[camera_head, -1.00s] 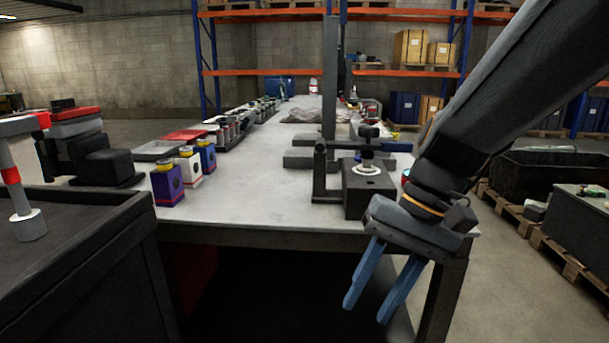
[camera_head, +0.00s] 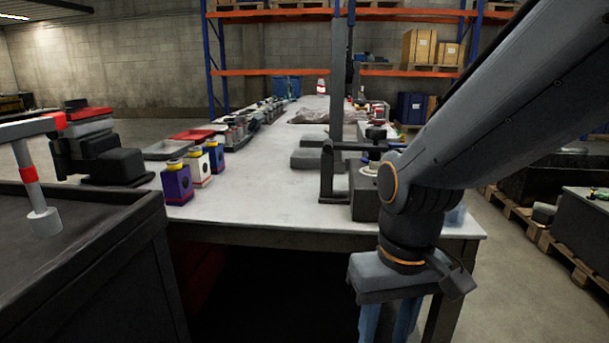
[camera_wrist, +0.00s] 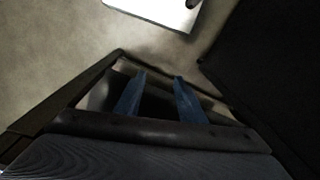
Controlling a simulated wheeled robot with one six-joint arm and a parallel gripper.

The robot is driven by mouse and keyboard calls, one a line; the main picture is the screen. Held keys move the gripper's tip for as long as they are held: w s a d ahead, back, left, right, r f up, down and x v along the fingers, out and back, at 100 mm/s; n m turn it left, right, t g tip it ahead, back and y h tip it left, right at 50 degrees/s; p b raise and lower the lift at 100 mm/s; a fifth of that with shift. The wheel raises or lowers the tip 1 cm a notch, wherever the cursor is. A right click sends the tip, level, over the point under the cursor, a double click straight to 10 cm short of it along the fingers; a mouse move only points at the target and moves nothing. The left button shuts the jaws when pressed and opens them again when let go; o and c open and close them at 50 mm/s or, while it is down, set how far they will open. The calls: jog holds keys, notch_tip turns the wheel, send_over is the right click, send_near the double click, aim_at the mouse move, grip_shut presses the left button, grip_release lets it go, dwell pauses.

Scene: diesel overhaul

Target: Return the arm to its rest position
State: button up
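My arm reaches in from the upper right of the head view and folds down at the wrist. My gripper (camera_head: 388,324) hangs in front of the workbench's near right corner, pointing down. Its fingertips are cut off by the bottom edge of the head view. In the wrist view, the two blue fingers (camera_wrist: 158,80) stand apart with nothing between them. The gripper is open and empty, and touches nothing that I can see.
The workbench (camera_head: 262,205) carries several small bottles on its left and a dark fixture (camera_head: 366,195) beside my arm. A dark cabinet (camera_head: 85,240) stands at the near left. Pallets (camera_head: 560,250) lie on the floor at the right.

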jog(key=d+r+m+p, duration=0.2)
jog(key=d+r+p, duration=0.5)
jog(key=p, duration=0.6)
jog(key=shift+s+d+h, duration=0.2)
jog(key=shift+s+h, duration=0.05)
jog(key=shift+h, duration=0.05)
jog(key=shift+r, duration=0.1)
dwell(1.1)
